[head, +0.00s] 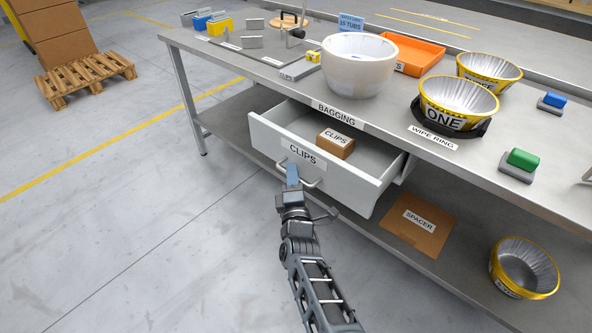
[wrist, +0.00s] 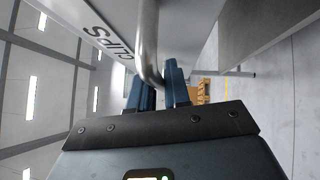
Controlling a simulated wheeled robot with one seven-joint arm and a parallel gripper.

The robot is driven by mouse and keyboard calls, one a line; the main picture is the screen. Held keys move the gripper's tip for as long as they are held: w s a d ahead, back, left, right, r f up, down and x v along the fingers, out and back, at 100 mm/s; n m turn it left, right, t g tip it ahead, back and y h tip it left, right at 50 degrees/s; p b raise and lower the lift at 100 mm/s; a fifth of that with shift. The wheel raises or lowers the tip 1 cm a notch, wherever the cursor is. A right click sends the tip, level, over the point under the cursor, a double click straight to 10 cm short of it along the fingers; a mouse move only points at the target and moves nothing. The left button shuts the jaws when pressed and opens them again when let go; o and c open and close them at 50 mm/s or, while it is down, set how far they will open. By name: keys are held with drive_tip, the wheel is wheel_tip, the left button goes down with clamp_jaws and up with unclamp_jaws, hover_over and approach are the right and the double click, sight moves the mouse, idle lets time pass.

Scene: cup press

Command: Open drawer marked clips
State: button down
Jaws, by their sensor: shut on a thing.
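The white drawer (head: 338,185) marked CLIPS is pulled out from under the bench, and its inside shows in the head view. A brown box (head: 335,143) labelled CLIPS lies inside it. The drawer has a metal bar handle (head: 312,184) on its front, and the handle also shows in the wrist view (wrist: 148,45). My gripper (head: 292,174) is at the left part of the handle, shut on it. In the wrist view, the blue fingers of my gripper (wrist: 159,88) stand on both sides of the bar. The CLIPS label shows there too, turned over.
The bench top (head: 385,115) holds a white tub (head: 358,70), an orange tray (head: 415,52) and yellow-rimmed tubs (head: 458,100). A flat SPACER box (head: 418,222) and another tub (head: 522,268) lie on the lower shelf. The floor in front of the drawer is clear except for my arm.

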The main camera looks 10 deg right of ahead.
drive_tip(key=shift+f, duration=0.1)
drive_tip(key=c, duration=1.2)
unclamp_jaws()
drive_tip(key=shift+s, duration=0.1)
drive_tip(key=s+p, duration=0.1)
drive_tip(key=s, duration=0.1)
drive_tip(key=s+p, duration=0.1)
drive_tip(key=s, duration=0.2)
drive_tip(key=s+a+f+p, duration=0.1)
drive_tip(key=s, duration=0.1)
drive_tip(key=shift+s+p, duration=0.25)
drive_tip(key=shift+p, duration=0.15)
drive_tip(key=shift+s, duration=0.1)
